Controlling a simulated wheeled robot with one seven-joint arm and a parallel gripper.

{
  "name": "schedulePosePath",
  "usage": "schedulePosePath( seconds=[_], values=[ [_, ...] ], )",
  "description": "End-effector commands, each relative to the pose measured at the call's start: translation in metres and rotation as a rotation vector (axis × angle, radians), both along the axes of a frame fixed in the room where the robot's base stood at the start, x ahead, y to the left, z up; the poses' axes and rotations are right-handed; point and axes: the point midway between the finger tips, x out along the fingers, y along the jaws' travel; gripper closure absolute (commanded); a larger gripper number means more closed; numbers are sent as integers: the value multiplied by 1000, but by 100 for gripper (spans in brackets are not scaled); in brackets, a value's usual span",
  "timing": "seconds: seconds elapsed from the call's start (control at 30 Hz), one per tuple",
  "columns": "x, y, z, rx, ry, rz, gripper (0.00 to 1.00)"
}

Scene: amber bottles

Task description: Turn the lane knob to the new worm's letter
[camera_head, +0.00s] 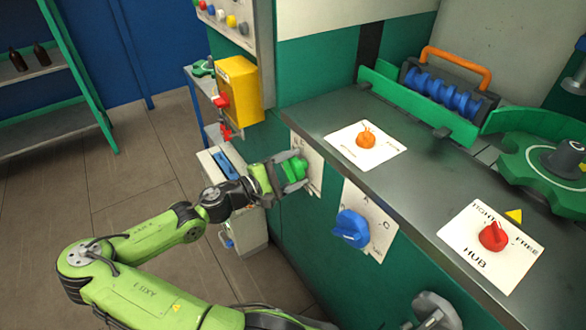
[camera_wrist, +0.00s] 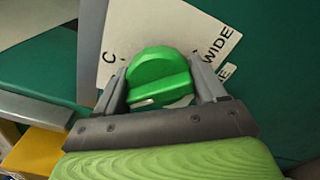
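A green knob (camera_head: 293,169) sits on a white card on the green front panel. It also shows in the wrist view (camera_wrist: 158,72), where its card (camera_wrist: 116,62) carries a "C" and "WIDE". My gripper (camera_head: 290,172) has one finger on each side of this knob; whether they press on it is unclear. A blue knob (camera_head: 351,229) sits on another card with small marks on the same panel. I cannot tell which knob is named lane. A blue ridged worm (camera_head: 441,94) lies in a dark holder under an orange handle.
An orange knob (camera_head: 366,140) and a red knob (camera_head: 493,236) on a "HUB" card sit on the grey counter (camera_head: 425,185). A large green wheel (camera_head: 545,165) stands at right. A yellow box (camera_head: 240,88) is beyond my gripper. Floor is free at left.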

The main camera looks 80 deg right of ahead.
Motion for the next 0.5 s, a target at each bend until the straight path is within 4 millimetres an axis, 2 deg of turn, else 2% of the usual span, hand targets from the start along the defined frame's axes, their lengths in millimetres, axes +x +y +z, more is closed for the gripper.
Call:
schedulePosePath(
  seconds=[0.03,0.1,0.5],
  values=[
    [0,0,0,1,-1,-1,54],
    [0,0,0,1,-1,-1,60],
    [1,0,-1,-71,-88,-1,60]
  ],
)
